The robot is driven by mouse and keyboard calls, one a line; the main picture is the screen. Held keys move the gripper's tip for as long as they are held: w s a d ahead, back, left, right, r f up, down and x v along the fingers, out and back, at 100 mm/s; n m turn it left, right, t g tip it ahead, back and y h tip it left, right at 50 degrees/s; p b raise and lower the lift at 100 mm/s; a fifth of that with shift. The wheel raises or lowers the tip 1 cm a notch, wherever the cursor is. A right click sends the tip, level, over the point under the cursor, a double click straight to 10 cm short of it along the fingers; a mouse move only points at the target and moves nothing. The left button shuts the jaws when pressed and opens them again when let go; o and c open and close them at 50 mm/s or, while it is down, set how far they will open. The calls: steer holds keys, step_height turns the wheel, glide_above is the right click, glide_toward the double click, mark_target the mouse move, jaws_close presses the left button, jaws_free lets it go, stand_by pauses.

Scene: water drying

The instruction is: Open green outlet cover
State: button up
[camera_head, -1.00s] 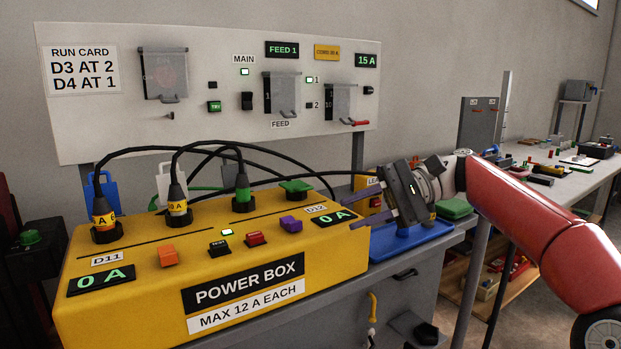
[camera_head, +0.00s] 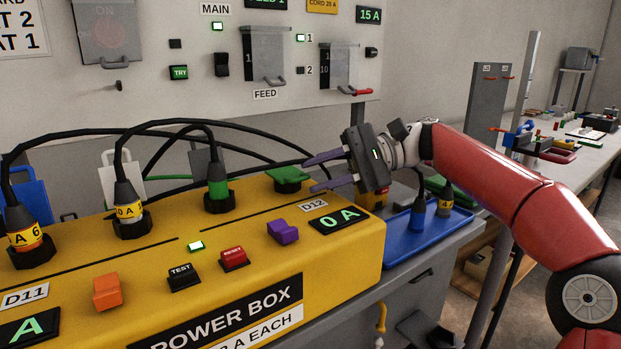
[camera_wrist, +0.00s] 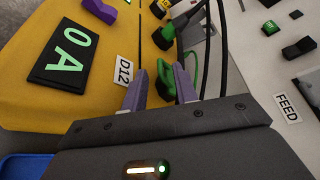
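The green outlet cover (camera_head: 288,177) lies shut on top of the yellow power box (camera_head: 345,250), near its back right corner, behind the D12 label. My gripper (camera_head: 308,176) is open, its two purple-grey fingers pointing left toward the cover from the right. In the wrist view, the green cover (camera_wrist: 165,78) shows just ahead of and between the fingertips (camera_wrist: 158,75). The fingers partly hide it. I cannot tell whether either finger touches it.
A green-banded plug (camera_head: 218,185) stands in its socket left of the cover, with black cables arching behind. A purple switch (camera_head: 283,231) is in front. A blue tray (camera_head: 395,248) holding two plugs sits right of the box. The panel stands behind.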

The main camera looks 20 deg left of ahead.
steer(key=shift+x, duration=1.05)
steer(key=shift+c, duration=0.4)
jaws_close()
